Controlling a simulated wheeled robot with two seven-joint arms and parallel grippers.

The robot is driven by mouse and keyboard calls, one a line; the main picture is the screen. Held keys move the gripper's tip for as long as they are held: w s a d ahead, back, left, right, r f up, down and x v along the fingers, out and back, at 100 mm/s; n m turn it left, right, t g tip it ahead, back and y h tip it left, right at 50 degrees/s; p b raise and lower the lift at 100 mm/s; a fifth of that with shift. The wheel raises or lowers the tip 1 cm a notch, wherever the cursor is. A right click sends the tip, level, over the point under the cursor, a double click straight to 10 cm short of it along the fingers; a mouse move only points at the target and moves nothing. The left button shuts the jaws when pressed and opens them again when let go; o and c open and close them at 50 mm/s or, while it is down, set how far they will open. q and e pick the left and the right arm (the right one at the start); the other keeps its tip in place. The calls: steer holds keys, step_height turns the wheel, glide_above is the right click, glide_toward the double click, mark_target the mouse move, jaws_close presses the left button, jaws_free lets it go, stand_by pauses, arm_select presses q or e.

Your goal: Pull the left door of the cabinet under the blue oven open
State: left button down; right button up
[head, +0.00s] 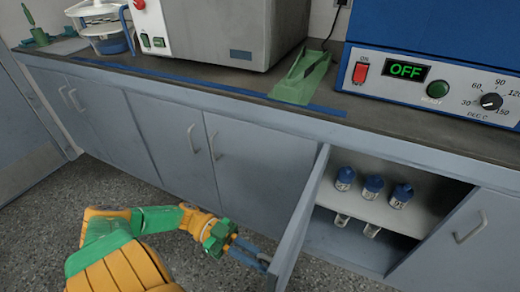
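The blue oven (430,40) stands on the counter at the upper right. The grey left door (302,215) of the cabinet under it stands swung outward, its edge facing me. The opening behind it shows the cabinet's inside. My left gripper (262,258) is at the outer face of this door, near its free lower end. My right gripper is not in view.
The right door (450,245) of this cabinet is shut, with a handle (470,228). Closed cabinet doors (170,140) line the left. The speckled floor (55,205) is clear at the left.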

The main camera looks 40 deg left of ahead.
arm_select(q)
steer(key=shift+f, duration=0.1)
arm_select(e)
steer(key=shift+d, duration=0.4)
arm_select(q)
steer(key=c, duration=1.2)
jaws_free()
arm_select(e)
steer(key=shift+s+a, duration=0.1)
arm_select(q)
steer(key=shift+a, duration=0.25)
steer(key=s+a+b, duration=0.1)
steer(key=a+b, duration=0.1)
steer(key=a, duration=0.4)
steer(key=shift+s+a, duration=0.25)
steer(key=shift+a, duration=0.05)
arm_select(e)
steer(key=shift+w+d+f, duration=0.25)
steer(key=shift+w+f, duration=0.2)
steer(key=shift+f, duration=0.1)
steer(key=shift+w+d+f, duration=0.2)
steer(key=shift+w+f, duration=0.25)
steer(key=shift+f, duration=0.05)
